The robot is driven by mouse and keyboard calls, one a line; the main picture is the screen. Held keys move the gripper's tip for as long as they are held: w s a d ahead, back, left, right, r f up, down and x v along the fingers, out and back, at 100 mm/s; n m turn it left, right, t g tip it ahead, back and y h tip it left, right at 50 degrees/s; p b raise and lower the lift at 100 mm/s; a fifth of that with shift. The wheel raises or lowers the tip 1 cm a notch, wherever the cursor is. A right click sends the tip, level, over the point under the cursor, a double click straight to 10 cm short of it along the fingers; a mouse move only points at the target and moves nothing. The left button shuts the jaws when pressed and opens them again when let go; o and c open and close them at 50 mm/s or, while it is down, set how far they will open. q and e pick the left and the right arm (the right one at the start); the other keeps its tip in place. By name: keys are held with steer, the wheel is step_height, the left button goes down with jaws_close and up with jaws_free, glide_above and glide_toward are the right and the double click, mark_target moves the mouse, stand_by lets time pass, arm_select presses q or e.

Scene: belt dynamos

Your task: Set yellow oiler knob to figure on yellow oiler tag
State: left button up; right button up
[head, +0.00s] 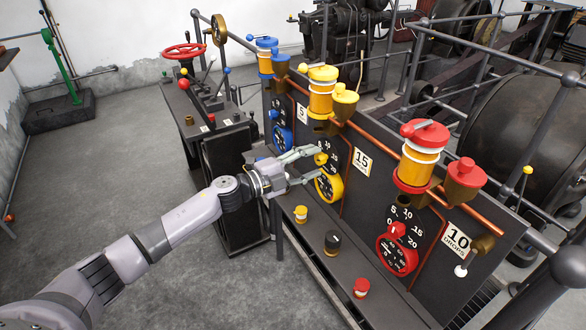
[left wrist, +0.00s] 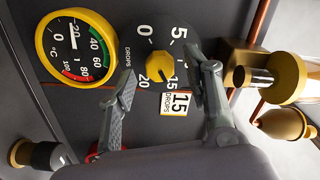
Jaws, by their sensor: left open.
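The yellow oiler (head: 321,92) stands on the dark panel, and its tag (head: 361,161) reads 15 DROPS. The tag also shows in the left wrist view (left wrist: 176,103). The yellow oiler knob (left wrist: 159,69) sits on a black dial marked 0, 5, 15 and 20; the spot between 5 and 15 is partly hidden by a finger. The knob shows small in the head view (head: 320,158). I cannot tell for sure which figure the knob points to. My left gripper (head: 316,165) is open in front of the dial, its fingers on either side of the knob, apparently not touching it.
A yellow-rimmed gauge (head: 329,186) sits just below the knob. A red oiler (head: 418,155) tagged 10 DROPS is to the right, a blue one (head: 266,58) to the left. Yellow (head: 300,214), black (head: 332,241) and red (head: 361,287) buttons stand on the ledge below.

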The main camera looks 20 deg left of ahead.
arm_select(q)
steer(key=v, duration=1.1)
steer(key=shift+a, duration=0.1)
steer(key=s+a+f+n+y, duration=0.1)
steer(key=a+f+n+y, duration=0.35)
steer(key=f, duration=0.65)
steer(key=s+a+f+n+y, duration=0.1)
steer(key=a+f+n+y, duration=0.3)
steer(key=f, duration=0.7)
steer(key=s+f+n+g+y, duration=0.1)
steer(key=s+f+n+g, duration=0.15)
steer(key=s+f, duration=0.4)
steer(key=s+f+n+g+y, duration=0.1)
steer(key=s+f+n, duration=0.2)
steer(key=f, duration=0.7)
steer(key=s+d+f+n+g+y, duration=0.1)
steer(key=s+d+f+n+g, duration=0.1)
steer(key=s+f, duration=0.7)
steer(key=s+d+f+n+g, duration=0.25)
steer(key=s+f, duration=0.45)
steer(key=s, duration=0.4)
steer(key=s+d+f+g, duration=0.2)
steer(key=s+d+f, duration=0.1)
steer(key=s, duration=0.6)
steer(key=s+d+f+n+g, duration=0.1)
steer(key=s+d+f+g, duration=0.2)
steer(key=s, duration=0.7)
steer(key=shift+s+d+f, duration=0.15)
steer(key=shift+d+f, duration=0.05)
steer(key=shift+d, duration=0.9)
